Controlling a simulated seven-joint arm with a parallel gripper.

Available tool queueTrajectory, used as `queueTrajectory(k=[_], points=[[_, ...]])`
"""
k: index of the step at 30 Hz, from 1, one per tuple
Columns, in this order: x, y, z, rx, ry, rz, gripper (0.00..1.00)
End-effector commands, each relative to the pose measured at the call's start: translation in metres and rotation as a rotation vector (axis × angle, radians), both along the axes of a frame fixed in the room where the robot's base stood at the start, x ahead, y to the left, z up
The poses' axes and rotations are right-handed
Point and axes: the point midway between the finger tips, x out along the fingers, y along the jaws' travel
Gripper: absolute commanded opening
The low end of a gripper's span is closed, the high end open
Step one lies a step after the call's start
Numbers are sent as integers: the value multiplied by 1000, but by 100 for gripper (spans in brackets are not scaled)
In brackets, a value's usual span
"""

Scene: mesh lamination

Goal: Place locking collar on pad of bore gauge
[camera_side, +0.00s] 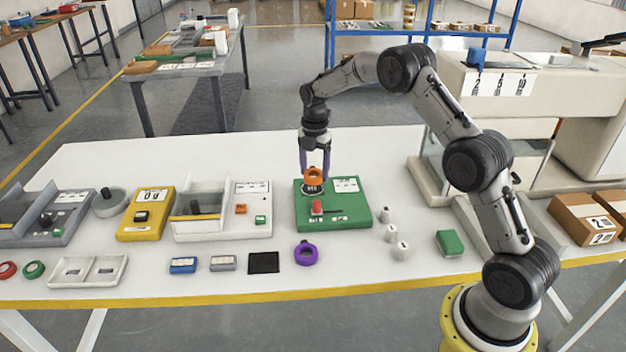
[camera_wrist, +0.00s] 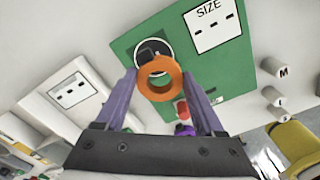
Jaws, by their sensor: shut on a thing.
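An orange ring, which looks like the locking collar (camera_side: 314,177), is between the purple fingers of my gripper (camera_side: 315,172), which is shut on it. In the wrist view the collar (camera_wrist: 144,87) sits between the fingertips of my gripper (camera_wrist: 160,84), its hole facing the camera. The green device with a SIZE label, seemingly the bore gauge (camera_side: 362,200), lies under it. Its round dark pad with a pale rim (camera_wrist: 150,47) is partly covered by the collar in the wrist view. In the side view the collar is just above the pad; I cannot tell whether they touch.
A red knob (camera_side: 317,207) stands on the green device in front of the pad. A purple ring (camera_side: 306,252) lies nearer the front edge. Several small white cylinders (camera_side: 391,233) and a green block (camera_side: 449,243) are to the right. A white device (camera_side: 222,226) stands left.

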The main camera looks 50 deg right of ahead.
Motion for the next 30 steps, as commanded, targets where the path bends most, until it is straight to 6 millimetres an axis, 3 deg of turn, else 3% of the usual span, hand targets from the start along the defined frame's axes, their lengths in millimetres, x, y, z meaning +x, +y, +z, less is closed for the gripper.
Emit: queueTrajectory(k=[5, 12, 24, 25, 30], points=[[6, -2, -7, 0, 0, 0, 10], [7, -2, -37, 1, 2, 0, 10], [7, -2, -42, 0, 0, 0, 10], [7, -2, -43, 0, 0, 0, 72], [7, -2, -43, 0, 0, 0, 100]])
